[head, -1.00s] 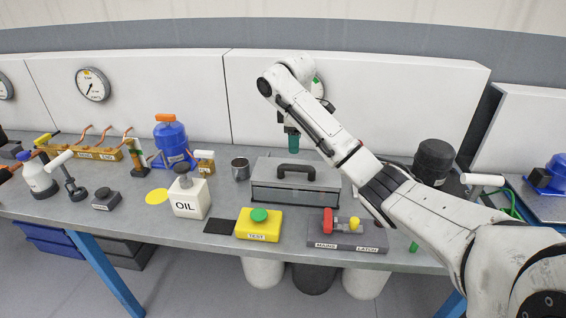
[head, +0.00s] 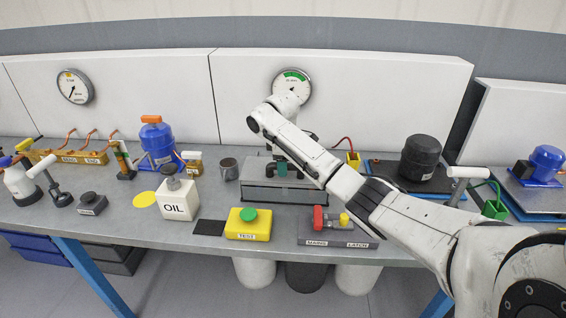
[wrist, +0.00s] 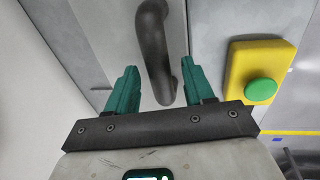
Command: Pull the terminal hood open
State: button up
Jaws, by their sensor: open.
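A grey box (head: 270,195) with a flat lid stands at the middle of the bench. Its dark curved handle (wrist: 154,50) shows in the wrist view and is mostly hidden behind my gripper in the head view. I cannot tell whether this lid is the terminal hood; no part is labelled so. My gripper (head: 284,168) is over the box lid. In the wrist view my gripper (wrist: 159,68) has its teal fingers apart, with the handle's near end between them. The fingers do not appear closed on it; contact is unclear.
A yellow TEST box (head: 248,231) with a green button and a MAINS/LATCH panel (head: 338,236) stand in front of the grey box. A black compressor (head: 423,158) stands to the right, beyond my arm.

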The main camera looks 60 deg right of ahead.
grip_shut()
dwell(0.3)
dwell(0.3)
